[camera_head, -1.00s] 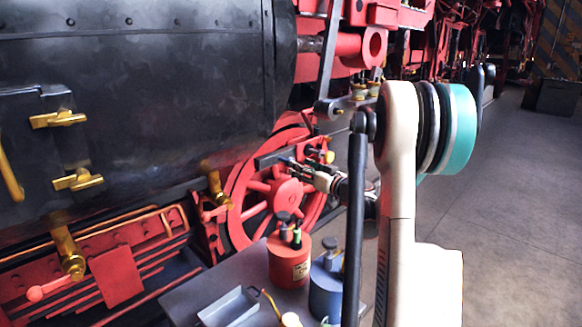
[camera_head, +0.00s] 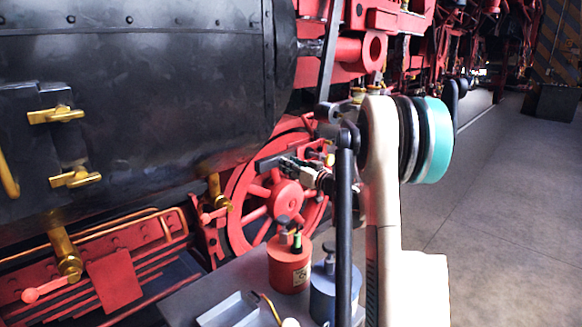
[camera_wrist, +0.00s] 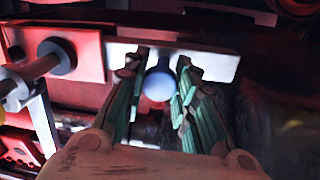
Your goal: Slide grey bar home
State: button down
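The grey bar (camera_wrist: 218,64) lies crosswise ahead of the fingers in the wrist view, pale against red metal. It shows in the head view as a short dark grey bar (camera_head: 272,162) in front of the red wheel. A round blue-grey knob (camera_wrist: 160,84) stands out near the bar's middle. My gripper (camera_wrist: 160,66) has its green-padded fingers on either side of the knob, with little space at each side. The fingers look open around it; firm contact is not visible. In the head view, my gripper (camera_head: 293,166) is at the bar's right part.
A red can (camera_head: 290,270) and a blue can (camera_head: 323,298) stand on a grey bench below my arm, beside a tray (camera_head: 232,312). The red spoked wheel (camera_head: 287,194) is close behind the gripper. The black boiler (camera_head: 130,100) fills the left. Open floor (camera_head: 490,230) lies right.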

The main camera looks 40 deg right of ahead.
aim_at(288, 158)
jog(key=shift+w+d, duration=0.15)
jog(key=shift+d, duration=1.55)
jog(key=c, duration=1.3)
grip_release()
jog(key=shift+c, duration=0.2)
jog(key=shift+o, duration=0.3)
jog(key=shift+d, duration=0.15)
jog(key=s, duration=1.2)
jog(key=shift+a, duration=0.2)
